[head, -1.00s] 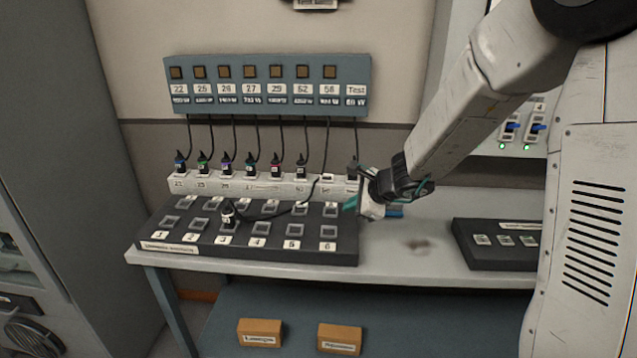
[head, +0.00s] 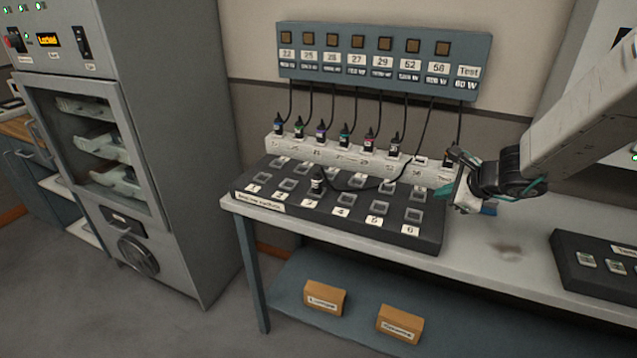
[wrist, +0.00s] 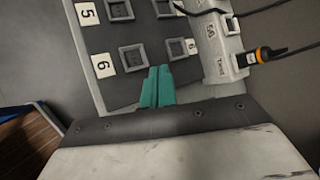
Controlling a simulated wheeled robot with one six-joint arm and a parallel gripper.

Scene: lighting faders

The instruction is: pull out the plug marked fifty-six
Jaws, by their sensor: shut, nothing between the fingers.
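A black plug (head: 317,183) with a pale label stands upright in the dark socket board (head: 345,230), behind the label 3. Its label is too small to read. A cable runs from it towards the right end of the wall panel, by the label read as 56 or 58 (head: 438,68). The white strip's (head: 300,153) matching place holds no plug. My gripper (head: 452,188) is over the bench by the strip's Test end, right of and apart from the black plug. In the wrist view its teal fingers (wrist: 157,88) are shut and empty.
Several plugs, such as a blue one (head: 277,126), stand in the strip. An orange and black plug (wrist: 265,53) sits at Test. A tall grey cabinet (head: 180,120) stands left. Another dark board (head: 600,262) lies right, with bare bench (head: 500,240) between.

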